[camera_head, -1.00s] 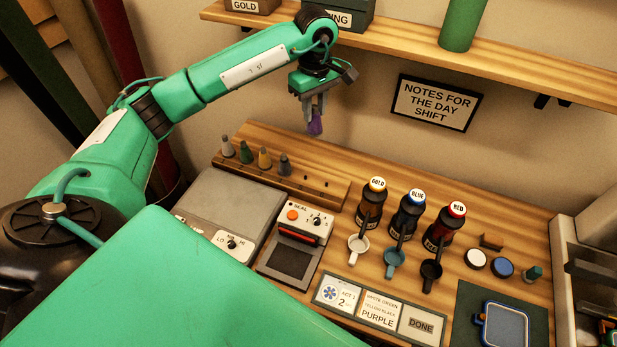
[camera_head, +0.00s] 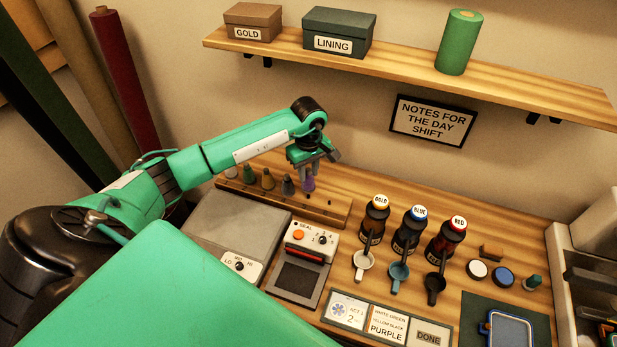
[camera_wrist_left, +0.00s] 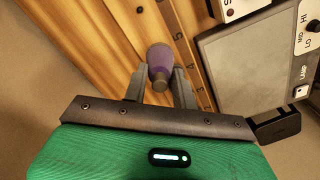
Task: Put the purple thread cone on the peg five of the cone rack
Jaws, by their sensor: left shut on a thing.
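The purple thread cone (camera_head: 309,184) is upright between the fingers of my left gripper (camera_head: 309,172). It is at the fifth place in the row on the wooden cone rack (camera_head: 325,213), just right of the dark grey cone. I cannot tell whether it sits on the peg or hangs slightly above it. In the left wrist view the purple cone (camera_wrist_left: 160,62) shows between the two fingers (camera_wrist_left: 161,88), hiding what is under it; numbers run along the rack edge (camera_wrist_left: 179,35). My right gripper is not in view.
White, green, gold and dark grey cones (camera_head: 288,186) stand on the rack to the left. A bare peg (camera_head: 331,203) shows to the right. A shelf (camera_head: 400,64) runs above.

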